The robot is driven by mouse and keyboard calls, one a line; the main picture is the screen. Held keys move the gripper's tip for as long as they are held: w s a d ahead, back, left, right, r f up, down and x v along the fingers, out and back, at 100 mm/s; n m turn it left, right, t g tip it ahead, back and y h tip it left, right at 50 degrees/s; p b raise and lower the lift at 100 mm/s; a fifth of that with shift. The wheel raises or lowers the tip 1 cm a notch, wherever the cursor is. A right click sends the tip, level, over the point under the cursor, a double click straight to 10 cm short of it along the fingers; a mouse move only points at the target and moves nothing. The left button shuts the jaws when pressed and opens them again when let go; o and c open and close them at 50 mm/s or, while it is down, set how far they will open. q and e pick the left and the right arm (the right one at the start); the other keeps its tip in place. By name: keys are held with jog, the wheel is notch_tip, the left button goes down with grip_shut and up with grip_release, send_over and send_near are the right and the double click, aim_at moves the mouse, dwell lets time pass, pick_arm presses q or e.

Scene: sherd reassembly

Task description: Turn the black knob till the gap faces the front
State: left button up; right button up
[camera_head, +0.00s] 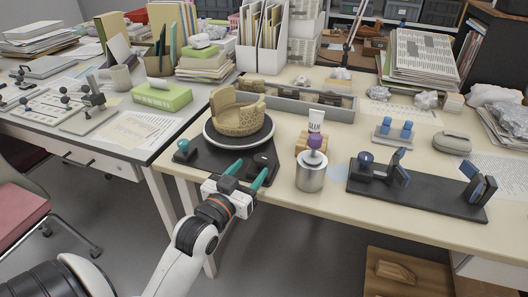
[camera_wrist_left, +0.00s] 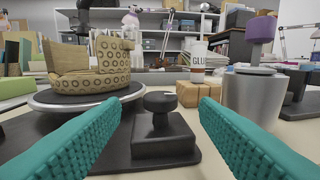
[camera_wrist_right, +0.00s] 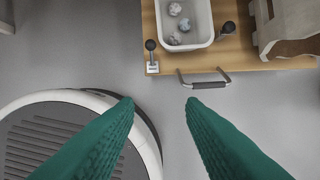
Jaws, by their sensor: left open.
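The black knob (camera_wrist_left: 160,101) stands on a small black block (camera_wrist_left: 163,140) at the front right of the turntable's dark base. In the head view it is small and dark (camera_head: 262,158). A patterned tan pot (camera_head: 240,122) with an uneven, stepped rim sits on the round turntable (camera_head: 212,138); it also shows in the left wrist view (camera_wrist_left: 88,80). I cannot tell exactly which way its gap faces. My left gripper (camera_head: 252,167) is open, its teal fingers on either side of the knob's line, apparently just short of it. My right gripper (camera_wrist_right: 160,102) is open and empty above the floor.
A teal knob (camera_head: 183,144) is on the base's left. A black rack (camera_head: 420,196) lies farther right. A wooden drawer unit (camera_head: 405,272) is below.

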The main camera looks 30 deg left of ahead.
aim_at(263, 154)
pick_arm(q)
jog(key=w, duration=0.7)
jog(key=shift+w+a+b, duration=0.3)
jog(key=shift+w+a, duration=0.05)
jog(key=shift+w, duration=0.25)
pick_arm(e)
notch_tip(263, 154, up, 3)
jog(key=shift+w+f, duration=0.15)
pick_arm(q)
jog(key=c, duration=1)
jog(key=shift+o, duration=0.2)
jog(key=n+y+p, duration=0.1)
jog(key=y+p, duration=0.1)
jog(key=shift+a+n+g+y, duration=0.15)
jog(key=shift+n+g+y, duration=0.15)
pick_arm(e)
notch_tip(263, 154, down, 7)
jog(key=s, duration=0.1)
